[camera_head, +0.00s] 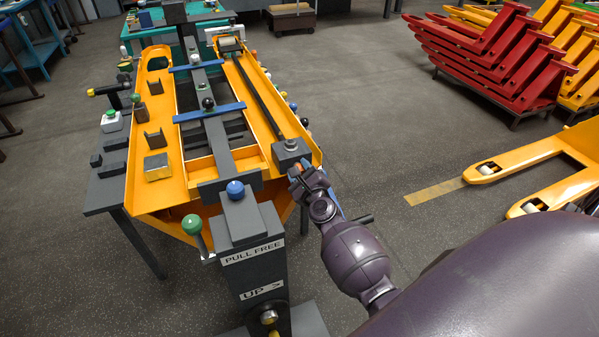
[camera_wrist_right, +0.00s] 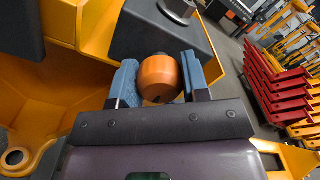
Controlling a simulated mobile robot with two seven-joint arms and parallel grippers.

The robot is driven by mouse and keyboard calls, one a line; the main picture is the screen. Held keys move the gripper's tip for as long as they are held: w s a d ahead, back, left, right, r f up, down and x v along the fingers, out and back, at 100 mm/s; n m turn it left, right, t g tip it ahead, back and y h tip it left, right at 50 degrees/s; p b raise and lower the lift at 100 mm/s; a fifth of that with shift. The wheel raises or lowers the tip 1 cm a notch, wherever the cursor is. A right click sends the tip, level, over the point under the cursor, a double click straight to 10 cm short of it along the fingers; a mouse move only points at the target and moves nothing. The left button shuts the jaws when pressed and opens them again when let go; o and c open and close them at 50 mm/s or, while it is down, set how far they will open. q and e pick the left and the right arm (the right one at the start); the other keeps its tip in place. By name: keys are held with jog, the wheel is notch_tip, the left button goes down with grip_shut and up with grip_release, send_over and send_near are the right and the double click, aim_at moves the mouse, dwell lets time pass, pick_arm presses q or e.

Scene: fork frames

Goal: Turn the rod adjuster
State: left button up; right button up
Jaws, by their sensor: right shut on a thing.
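An orange rounded knob (camera_wrist_right: 158,78), which looks like the rod adjuster, sits between the two blue-grey fingers of my right gripper (camera_wrist_right: 157,84) in the right wrist view. The fingers are shut on it from both sides. In the head view the knob shows only as a small orange spot, and my right gripper (camera_head: 303,176) is at the near right end of the yellow fork frame (camera_head: 172,178). The knob is beside a dark block (camera_head: 291,153) at the near end of a long dark rod (camera_head: 262,100). My left gripper is not in view.
A dark post (camera_head: 250,250) labelled PULL FREE and UP stands close left of my right arm. A green-knobbed lever (camera_head: 192,225) is beside it. Stacked red forks (camera_head: 490,60) and a yellow fork (camera_head: 535,170) are at the right. Floor between is clear.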

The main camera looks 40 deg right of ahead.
jog(key=shift+f+m, duration=0.1)
jog(key=shift+m, duration=0.5)
jog(key=o, duration=0.9)
jog(key=shift+s, duration=0.1)
jog(key=v, duration=1)
jog(key=shift+s, duration=0.3)
